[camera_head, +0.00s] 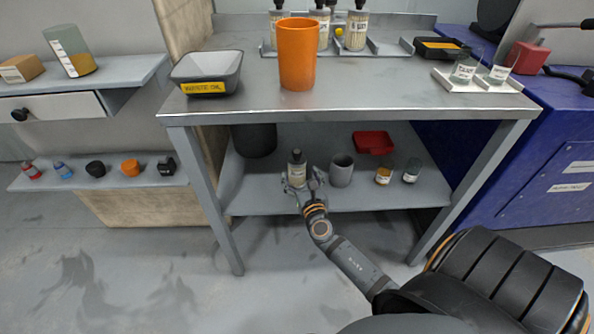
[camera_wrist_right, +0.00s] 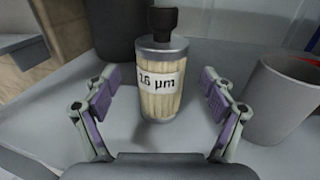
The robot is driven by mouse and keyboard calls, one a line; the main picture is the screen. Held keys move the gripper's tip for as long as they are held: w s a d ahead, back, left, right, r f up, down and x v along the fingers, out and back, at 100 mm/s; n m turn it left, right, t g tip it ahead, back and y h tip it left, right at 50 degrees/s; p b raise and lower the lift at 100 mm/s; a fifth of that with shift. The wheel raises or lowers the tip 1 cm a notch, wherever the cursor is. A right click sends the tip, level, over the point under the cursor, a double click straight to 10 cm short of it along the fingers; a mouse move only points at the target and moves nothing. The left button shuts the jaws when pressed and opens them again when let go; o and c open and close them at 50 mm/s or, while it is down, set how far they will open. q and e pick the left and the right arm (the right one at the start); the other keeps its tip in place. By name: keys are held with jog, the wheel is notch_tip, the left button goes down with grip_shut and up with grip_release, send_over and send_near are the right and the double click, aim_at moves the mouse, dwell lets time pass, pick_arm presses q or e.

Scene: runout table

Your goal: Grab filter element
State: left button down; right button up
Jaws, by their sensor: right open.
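The filter element (camera_head: 297,168) is a small cylinder with a pale pleated body and a dark cap, upright on the lower shelf of the metal table. In the right wrist view the filter element (camera_wrist_right: 162,85) carries a white label reading "16 µm". My right gripper (camera_head: 308,184) reaches in at the lower shelf in front of it. In the wrist view my right gripper (camera_wrist_right: 160,105) is open, one finger on either side of the filter element, with gaps between the fingers and it. My left gripper is not in view.
A grey cup (camera_head: 341,172) stands just right of the filter element, close to the right finger. A dark round container (camera_head: 254,141) is behind left. A red tray (camera_head: 373,142) and two small jars (camera_head: 383,175) are farther right. The tabletop (camera_head: 365,92) is above.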

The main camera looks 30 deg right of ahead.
jog(key=x, duration=0.4)
jog(key=shift+w+d+r, duration=0.1)
jog(key=shift+w+d, duration=0.05)
jog(key=shift+w, duration=0.1)
jog(key=c, duration=1.4)
